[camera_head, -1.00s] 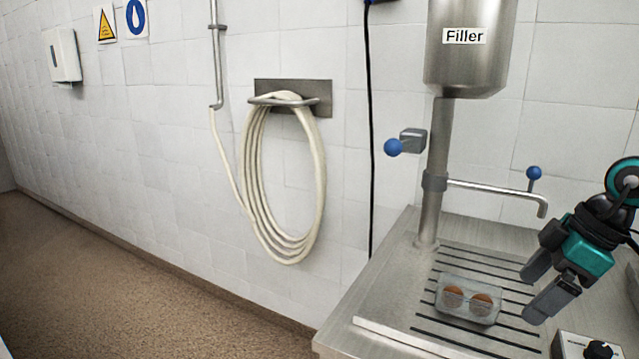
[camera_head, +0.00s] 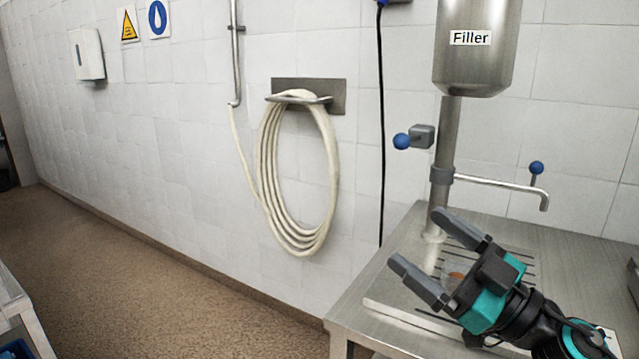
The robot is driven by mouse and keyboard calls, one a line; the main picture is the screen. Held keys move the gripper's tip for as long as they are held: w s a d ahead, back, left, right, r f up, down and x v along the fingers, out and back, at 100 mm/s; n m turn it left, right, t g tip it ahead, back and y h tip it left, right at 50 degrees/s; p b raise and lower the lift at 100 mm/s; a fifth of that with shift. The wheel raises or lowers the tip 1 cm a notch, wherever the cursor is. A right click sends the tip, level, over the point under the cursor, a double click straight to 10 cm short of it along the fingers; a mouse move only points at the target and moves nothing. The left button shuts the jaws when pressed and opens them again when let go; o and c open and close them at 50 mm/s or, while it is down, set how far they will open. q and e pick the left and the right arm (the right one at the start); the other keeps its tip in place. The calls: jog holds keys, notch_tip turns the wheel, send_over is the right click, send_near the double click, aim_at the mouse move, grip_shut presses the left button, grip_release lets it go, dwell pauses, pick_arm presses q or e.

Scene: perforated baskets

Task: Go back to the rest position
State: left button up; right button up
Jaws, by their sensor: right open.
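My right gripper (camera_head: 420,249) is open and empty. It is over the front left part of the steel filler table (camera_head: 352,310), with its two grey fingers apart and pointing up and left. My left gripper is not in view.
The steel filler (camera_head: 478,45) stands at the back of the table, with a thin spout (camera_head: 500,187) reaching right and blue-knobbed levers. A coiled white hose (camera_head: 298,180) hangs on the wall. The brown floor (camera_head: 150,280) at left is open. A metal frame with something blue shows at bottom left.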

jog(key=s+d+f+m+h, duration=0.2)
jog(key=d+f+m+h, duration=0.3)
jog(key=f+m+h, duration=0.3)
jog(key=s+d+f+m+h, duration=0.2)
jog(key=d+f+m+h, duration=0.3)
jog(key=f+m+h, duration=0.35)
jog(key=s+a+f+n+g, duration=0.2)
jog(key=s+f+g, duration=0.45)
jog(key=s, duration=0.35)
jog(key=s+a+f+n+g, duration=0.25)
jog(key=s+f+g, duration=0.35)
jog(key=s, duration=0.4)
jog(key=w+a+f+t+y, duration=0.2)
jog(key=w+f+t, duration=0.5)
jog(key=f, duration=0.3)
jog(key=shift+w+a+n+t, duration=0.15)
jog(key=shift+w+n+t, duration=0.2)
jog(key=shift+t, duration=0.4)
